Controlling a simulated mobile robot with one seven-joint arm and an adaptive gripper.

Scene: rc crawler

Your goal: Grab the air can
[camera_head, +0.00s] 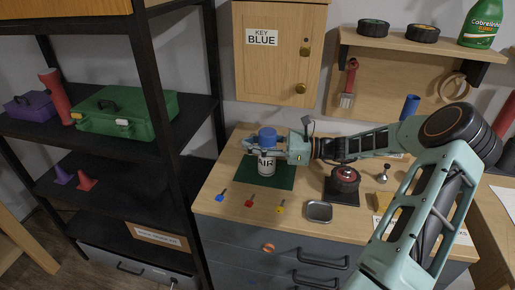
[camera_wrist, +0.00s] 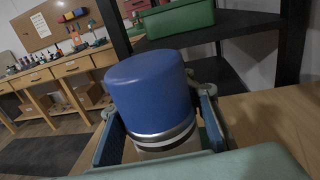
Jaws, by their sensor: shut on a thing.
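The air can (camera_head: 266,165) has a white body with the letters "AIR" and a blue cap. It stands upright on a dark green mat (camera_head: 284,180) on the wooden workbench. My gripper (camera_head: 270,146) reaches in from the right and is shut on the can at its upper part, just below the cap. In the wrist view the blue cap of the can (camera_wrist: 150,92) fills the middle, with a finger on either side. The lower body is mostly hidden there. I cannot tell whether the can's base touches the mat.
Blue, red and yellow keys (camera_head: 250,201) lie in front of the mat. A small metal tray (camera_head: 319,211) and a wheel (camera_head: 345,179) on a dark block are to the right. A black shelf (camera_head: 120,145) with a green case (camera_head: 125,112) stands left. A wooden key cabinet (camera_head: 279,52) hangs behind.

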